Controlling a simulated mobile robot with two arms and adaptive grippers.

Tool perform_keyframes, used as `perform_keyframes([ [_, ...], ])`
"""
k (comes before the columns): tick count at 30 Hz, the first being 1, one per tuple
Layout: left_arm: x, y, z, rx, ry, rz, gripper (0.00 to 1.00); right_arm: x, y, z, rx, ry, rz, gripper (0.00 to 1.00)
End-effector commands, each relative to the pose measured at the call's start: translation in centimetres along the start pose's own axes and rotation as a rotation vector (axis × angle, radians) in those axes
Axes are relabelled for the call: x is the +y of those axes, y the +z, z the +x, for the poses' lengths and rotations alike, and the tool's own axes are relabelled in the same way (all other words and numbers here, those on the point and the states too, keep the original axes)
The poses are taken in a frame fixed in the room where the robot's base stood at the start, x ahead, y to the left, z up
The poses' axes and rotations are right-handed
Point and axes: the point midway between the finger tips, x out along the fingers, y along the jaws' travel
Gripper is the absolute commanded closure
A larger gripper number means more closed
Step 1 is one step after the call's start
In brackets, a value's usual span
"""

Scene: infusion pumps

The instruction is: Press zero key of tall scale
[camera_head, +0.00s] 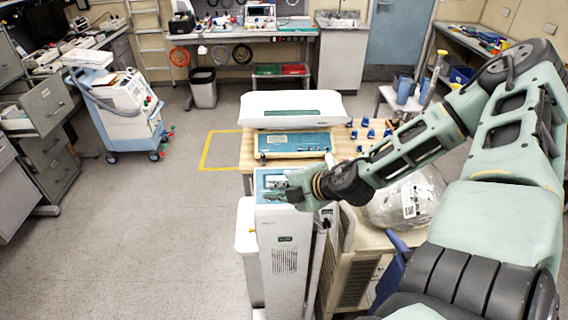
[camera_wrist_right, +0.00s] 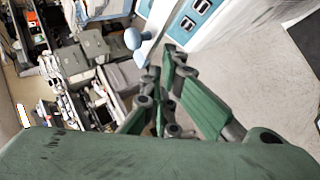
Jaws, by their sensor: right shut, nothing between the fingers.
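The tall white column unit (camera_head: 287,262), which I take to be the tall scale, stands at the front of the wooden table. It has a dark label and vent slots on its front and a blue panel (camera_head: 268,180) on top. My right gripper (camera_head: 276,189) is shut and empty, at this panel and partly covering it. In the right wrist view the shut fingers (camera_wrist_right: 172,58) point toward a blue panel with dark-and-white keys (camera_wrist_right: 187,23). I cannot tell whether the fingertips touch it, nor which key is zero. My left gripper is out of view.
A lower scale with a white tray (camera_head: 291,103) and blue front panel (camera_head: 296,144) stands on the wooden table (camera_head: 246,150) behind. Small blue parts (camera_head: 364,122) and a clear bag (camera_head: 405,205) lie right of it. Open floor (camera_head: 150,235) lies left.

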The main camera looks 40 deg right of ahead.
Motion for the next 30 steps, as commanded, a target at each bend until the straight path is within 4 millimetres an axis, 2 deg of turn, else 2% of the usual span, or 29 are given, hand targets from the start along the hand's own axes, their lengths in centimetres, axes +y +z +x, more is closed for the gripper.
perform_keyframes([
  [16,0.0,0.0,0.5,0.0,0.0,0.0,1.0,-0.1,0.2,0.4,0.002,-0.006,-0.015,1.0],
  [30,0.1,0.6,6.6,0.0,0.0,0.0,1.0,-3.0,2.8,5.4,0.003,-0.006,-0.015,1.0],
])
